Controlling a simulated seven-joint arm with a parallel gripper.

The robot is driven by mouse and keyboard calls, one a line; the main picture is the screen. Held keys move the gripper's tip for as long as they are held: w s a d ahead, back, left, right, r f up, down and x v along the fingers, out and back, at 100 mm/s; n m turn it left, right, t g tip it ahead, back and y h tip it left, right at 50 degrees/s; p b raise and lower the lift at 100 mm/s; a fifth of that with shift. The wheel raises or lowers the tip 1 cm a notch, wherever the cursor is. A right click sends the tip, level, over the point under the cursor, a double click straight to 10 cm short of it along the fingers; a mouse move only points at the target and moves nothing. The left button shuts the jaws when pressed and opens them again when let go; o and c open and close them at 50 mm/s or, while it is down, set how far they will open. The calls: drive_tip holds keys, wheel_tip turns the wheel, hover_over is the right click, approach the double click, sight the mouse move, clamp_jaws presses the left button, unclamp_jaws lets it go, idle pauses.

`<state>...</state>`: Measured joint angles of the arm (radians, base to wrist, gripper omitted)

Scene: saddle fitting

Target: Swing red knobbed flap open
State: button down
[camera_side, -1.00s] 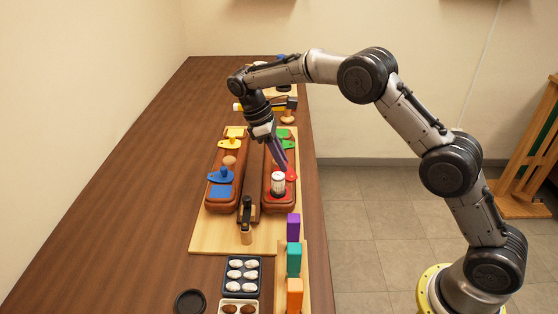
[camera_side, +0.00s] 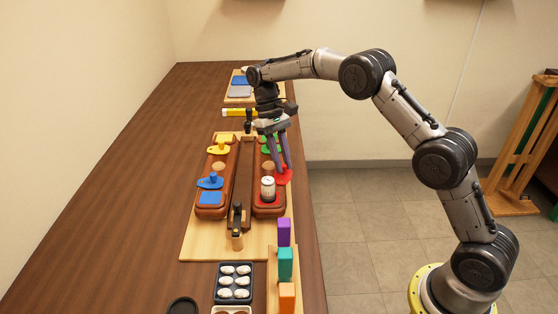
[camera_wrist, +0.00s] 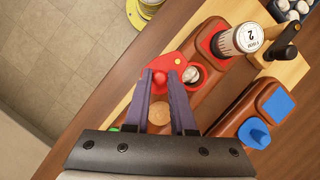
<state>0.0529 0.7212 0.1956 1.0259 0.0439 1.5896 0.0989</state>
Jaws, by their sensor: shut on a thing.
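The red knobbed flap (camera_side: 285,177) juts past the right edge of the right-hand brown block (camera_side: 268,210) in the side view. My gripper (camera_side: 283,166) reaches down to it. The red flap (camera_wrist: 165,75) there lies turned outward, toward the table's edge. A round pocket (camera_wrist: 205,73) beside it is at least partly uncovered, with a small shiny thing (camera_wrist: 190,75) in it. The fingers hide part of the flap and block.
A white cylinder marked 2 (camera_wrist: 240,40) stands on the same block close to the flap. A black-topped post (camera_side: 237,225) stands in front. The left block bears yellow and blue knobbed flaps (camera_side: 210,181). Coloured blocks (camera_side: 285,262) line the front right.

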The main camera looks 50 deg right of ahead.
drive_tip(key=shift+s+d+m, duration=0.15)
drive_tip(key=shift+m, duration=0.45)
drive_tip(key=c, duration=0.8)
unclamp_jaws()
drive_tip(key=shift+o, duration=0.2)
drive_tip(key=v, duration=0.7)
drive_tip(key=shift+d+r, duration=0.15)
drive_tip(key=shift+r, duration=0.15)
